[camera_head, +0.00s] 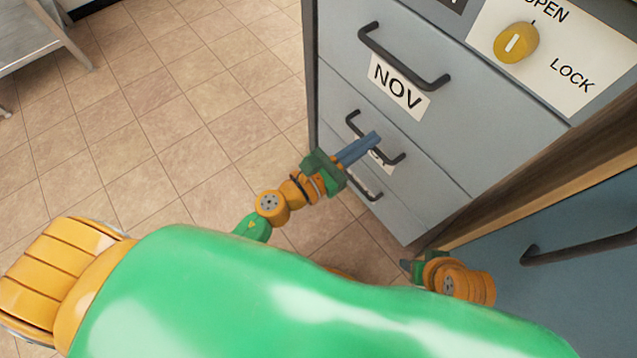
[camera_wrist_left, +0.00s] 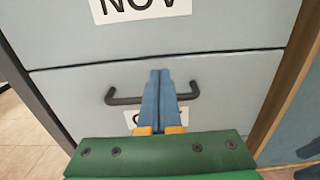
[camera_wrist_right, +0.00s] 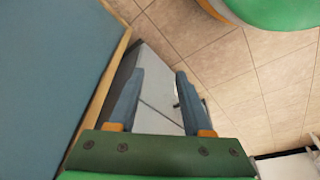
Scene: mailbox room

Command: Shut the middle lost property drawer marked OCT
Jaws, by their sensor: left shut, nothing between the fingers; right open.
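The middle drawer (camera_head: 335,95) is a grey-blue front with a dark bar handle, below the drawer marked NOV. Its front looks about flush with the cabinet in the head and left wrist views. Its white label (camera_head: 381,160) is mostly hidden behind my left gripper (camera_head: 374,138). That gripper is shut and empty, its blue fingertips at the handle (camera_wrist_left: 122,100) and over the drawer front; I cannot tell whether they touch. My right gripper (camera_wrist_right: 158,80) is open and empty, low beside the cabinet.
The NOV drawer (camera_head: 345,50) is above, with a yellow OPEN/LOCK knob (camera_head: 516,43) higher on the right. A lower drawer handle (camera_head: 365,188) shows below. A blue door with a dark handle (camera_head: 580,245) stands at the right. Tiled floor (camera_head: 180,100) is clear at the left.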

